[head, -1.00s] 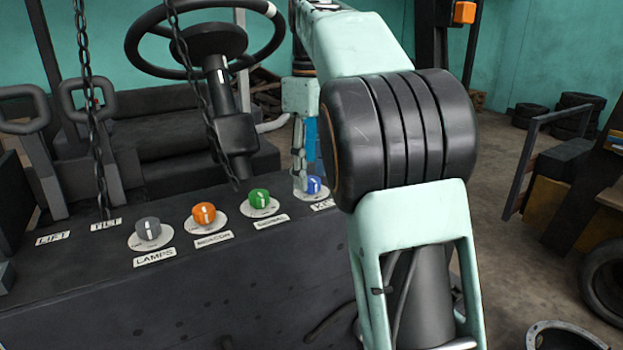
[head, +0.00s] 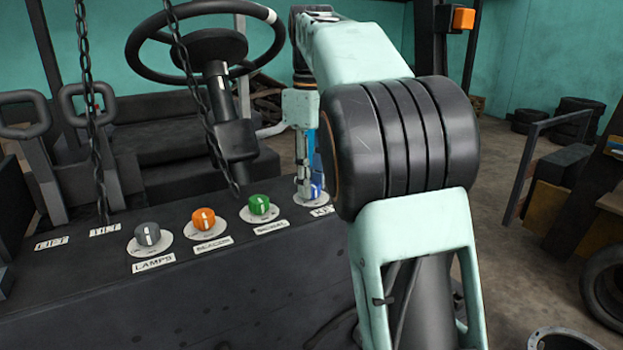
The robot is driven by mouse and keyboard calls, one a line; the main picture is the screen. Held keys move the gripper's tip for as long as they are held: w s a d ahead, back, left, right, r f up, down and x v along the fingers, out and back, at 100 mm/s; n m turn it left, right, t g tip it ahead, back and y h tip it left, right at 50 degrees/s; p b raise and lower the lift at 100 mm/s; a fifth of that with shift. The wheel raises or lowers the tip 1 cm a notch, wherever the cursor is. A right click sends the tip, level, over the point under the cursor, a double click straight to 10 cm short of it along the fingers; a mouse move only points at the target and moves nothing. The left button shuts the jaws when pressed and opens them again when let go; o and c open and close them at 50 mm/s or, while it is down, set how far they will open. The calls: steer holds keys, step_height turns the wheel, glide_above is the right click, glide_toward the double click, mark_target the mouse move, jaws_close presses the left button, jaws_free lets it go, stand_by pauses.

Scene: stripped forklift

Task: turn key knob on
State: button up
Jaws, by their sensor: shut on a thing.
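The blue key knob (head: 318,191) sits on a round white plate at the right end of the dark panel's row of knobs. Its label (head: 321,211) is partly cut off by my arm. My gripper (head: 309,190) points down at the knob from above and is shut on it. The fingers and my arm hide much of the knob, so I cannot read which way its pointer faces.
The green knob (head: 259,205), orange knob (head: 203,219) and grey lamps knob (head: 147,234) stand in a row to the left. A chain (head: 201,95) hangs over the panel's back edge. The steering wheel (head: 205,42) is behind.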

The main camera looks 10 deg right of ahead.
steer(key=shift+m, duration=0.3)
steer(key=shift+r+m+p, duration=0.2)
steer(key=shift+m+p, duration=0.6)
steer(key=shift+p, duration=0.25)
steer(key=m+p, duration=0.1)
steer(key=m, duration=0.1)
steer(key=shift+m+p, duration=0.4)
steer(key=m, duration=0.3)
steer(key=shift+f+m+p, duration=0.15)
steer(key=shift+m+p, duration=0.15)
steer(key=shift+p, duration=0.1)
steer(key=shift+m, duration=1.6)
steer(key=o, duration=1.2)
steer(key=shift+c, duration=0.2)
